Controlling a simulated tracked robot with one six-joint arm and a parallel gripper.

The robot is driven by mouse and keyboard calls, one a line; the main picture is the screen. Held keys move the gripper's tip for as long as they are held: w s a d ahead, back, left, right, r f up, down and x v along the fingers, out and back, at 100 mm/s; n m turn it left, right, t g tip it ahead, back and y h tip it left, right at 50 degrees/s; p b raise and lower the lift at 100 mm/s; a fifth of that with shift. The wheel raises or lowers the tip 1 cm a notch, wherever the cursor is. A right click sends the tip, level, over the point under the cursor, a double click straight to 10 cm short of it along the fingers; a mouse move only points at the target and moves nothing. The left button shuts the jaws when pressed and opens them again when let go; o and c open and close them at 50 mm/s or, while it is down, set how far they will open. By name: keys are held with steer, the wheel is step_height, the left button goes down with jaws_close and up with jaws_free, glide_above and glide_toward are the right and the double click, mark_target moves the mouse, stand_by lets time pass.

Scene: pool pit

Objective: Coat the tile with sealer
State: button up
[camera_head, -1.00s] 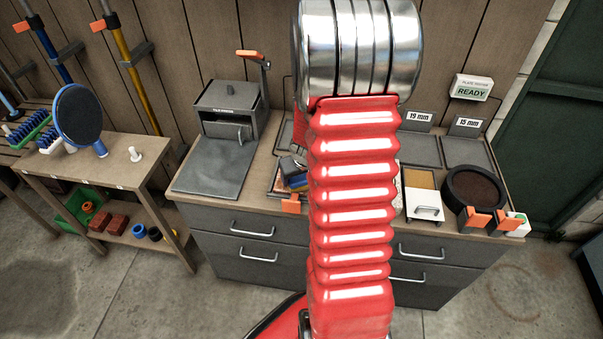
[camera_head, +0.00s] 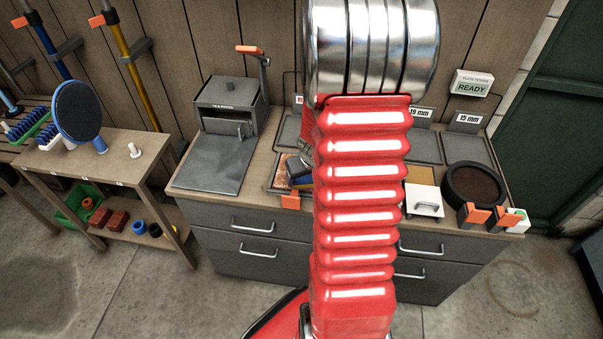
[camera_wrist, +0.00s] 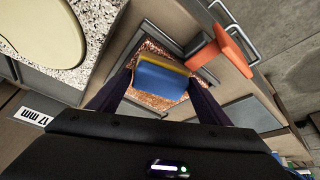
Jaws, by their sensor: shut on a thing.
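In the wrist view my gripper (camera_wrist: 161,78) is shut on a blue applicator block (camera_wrist: 158,84) with a yellow strip along its top. The block is between the two dark fingers, over a speckled coppery-brown tile (camera_wrist: 150,102). I cannot tell whether the block touches the tile. The tile lies in a grey framed holder, with an orange-handled clamp (camera_wrist: 231,45) beside it.
A pale speckled slab with a cream disc (camera_wrist: 40,28) is close by in the wrist view. In the head view a grey box machine (camera_head: 226,108) stands left on the bench; a round dark-filled dish (camera_head: 474,186) and white handled block (camera_head: 424,202) are right.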

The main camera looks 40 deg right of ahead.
steer(key=shift+s+a+f, duration=0.3)
steer(key=shift+s+f, duration=0.1)
steer(key=shift+s, duration=0.1)
steer(key=shift+w+d+r, duration=0.15)
steer(key=shift+w+d, duration=0.45)
steer(key=shift+d, duration=0.2)
steer(key=shift+w+d+r, duration=0.15)
steer(key=shift+w+d, duration=0.4)
steer(key=shift+d, duration=0.2)
steer(key=shift+w, duration=0.1)
steer(key=shift+w+d, duration=0.55)
steer(key=shift+d, duration=0.15)
steer(key=shift+w+d, duration=0.5)
steer(key=shift+d, duration=0.2)
steer(key=shift+d, duration=0.1)
steer(key=shift+w+d+f, duration=0.15)
steer(key=shift+w+d, duration=0.9)
steer(key=shift+d, duration=0.3)
steer(key=shift+d, duration=0.1)
